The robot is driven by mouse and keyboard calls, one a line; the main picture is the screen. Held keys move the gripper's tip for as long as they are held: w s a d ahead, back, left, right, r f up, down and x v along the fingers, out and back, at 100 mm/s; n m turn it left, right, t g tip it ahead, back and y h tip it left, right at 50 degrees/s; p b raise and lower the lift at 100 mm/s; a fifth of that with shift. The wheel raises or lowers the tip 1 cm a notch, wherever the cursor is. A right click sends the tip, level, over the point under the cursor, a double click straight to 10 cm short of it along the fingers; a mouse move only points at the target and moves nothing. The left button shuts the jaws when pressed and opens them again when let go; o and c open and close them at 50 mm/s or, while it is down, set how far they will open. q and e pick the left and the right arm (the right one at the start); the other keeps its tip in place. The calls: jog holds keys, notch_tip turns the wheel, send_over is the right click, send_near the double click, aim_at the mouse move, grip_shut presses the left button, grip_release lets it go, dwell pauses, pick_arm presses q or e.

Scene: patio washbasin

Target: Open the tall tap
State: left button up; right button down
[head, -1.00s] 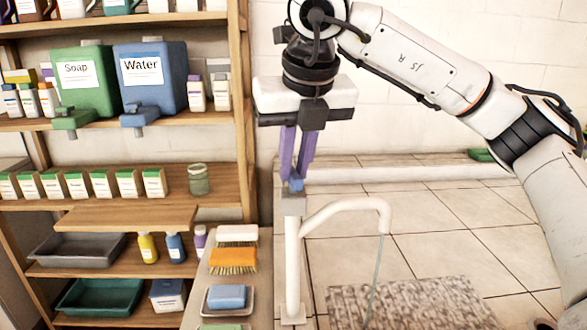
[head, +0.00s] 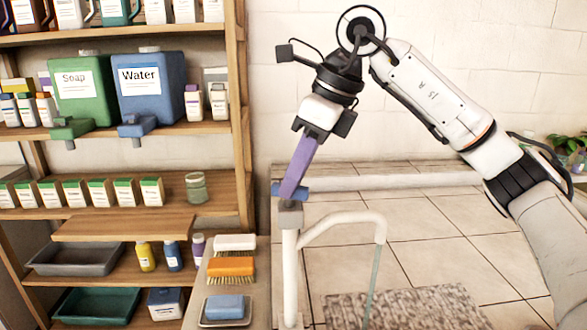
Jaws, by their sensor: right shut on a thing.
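The tall tap (head: 290,262) is a white upright post with a grey block on top and a curved spout reaching to the right. Its blue handle (head: 303,192) lies crosswise on the grey block. A pale greenish stream of water (head: 373,285) falls from the spout's end. My right gripper (head: 289,189) reaches down from above, tilted, with its purple fingers shut on the blue handle. The fingers hide the handle's middle. My left gripper is not in view.
A ledge left of the tap holds a white brush (head: 235,242), an orange brush (head: 231,266) and a blue soap bar (head: 225,307) on a dish. Wooden shelves (head: 125,228) with containers stand at the left. Tiled floor (head: 445,255) lies open behind and to the right.

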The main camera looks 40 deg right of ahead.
jog(key=shift+w+d+n+g+y+p, duration=0.1)
jog(key=shift+n+g+y+p, duration=0.2)
jog(key=shift+n+p, duration=0.6)
jog(key=shift+d+n+g+y+p, duration=0.1)
jog(key=shift+n+g+y+p, duration=0.3)
jog(key=shift+n, duration=0.9)
jog(key=c, duration=1.7)
grip_release()
jog(key=shift+c, duration=0.2)
jog(key=shift+r, duration=0.15)
jog(key=v, duration=1)
jog(key=shift+p, duration=0.4)
